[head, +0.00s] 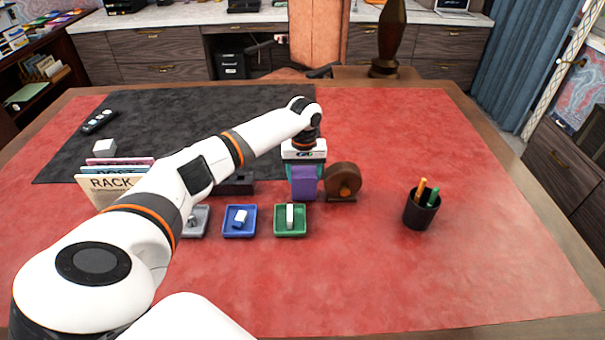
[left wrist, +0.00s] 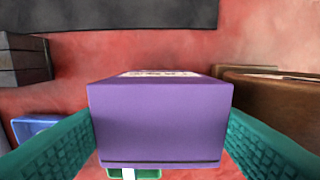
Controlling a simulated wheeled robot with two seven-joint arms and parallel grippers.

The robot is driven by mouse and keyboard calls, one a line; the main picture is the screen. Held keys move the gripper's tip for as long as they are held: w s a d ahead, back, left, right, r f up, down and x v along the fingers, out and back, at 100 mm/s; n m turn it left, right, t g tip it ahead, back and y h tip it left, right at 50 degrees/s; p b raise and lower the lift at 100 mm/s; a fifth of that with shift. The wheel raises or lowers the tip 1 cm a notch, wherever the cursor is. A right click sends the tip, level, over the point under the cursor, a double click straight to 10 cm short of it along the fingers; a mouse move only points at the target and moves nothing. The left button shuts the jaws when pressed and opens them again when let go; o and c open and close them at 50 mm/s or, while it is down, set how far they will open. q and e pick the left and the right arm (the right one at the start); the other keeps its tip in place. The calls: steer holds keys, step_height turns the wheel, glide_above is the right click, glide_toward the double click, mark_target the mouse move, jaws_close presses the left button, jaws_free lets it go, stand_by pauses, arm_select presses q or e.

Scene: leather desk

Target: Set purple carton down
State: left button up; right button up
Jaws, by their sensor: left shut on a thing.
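The purple carton (head: 303,184) is upright in the middle of the desk, behind the green tray. My left gripper (head: 304,172) reaches down from above and is shut on it. In the left wrist view the purple carton (left wrist: 160,122) fills the centre, with a teal finger on each side. I cannot tell whether its base touches the red desk surface. My right gripper is not in view.
A brown round object (head: 344,178) stands close to the carton's right. A dark box (head: 238,184) is to its left. Blue (head: 227,234) and green (head: 279,233) trays lie in front, holding small items. A pen cup (head: 420,212) stands right, with clear red desk around it.

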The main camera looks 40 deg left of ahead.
arm_select(q)
steer(key=shift+f, duration=0.55)
steer(key=o, duration=0.7)
steer(key=shift+f, duration=0.15)
steer(key=shift+o, duration=0.2)
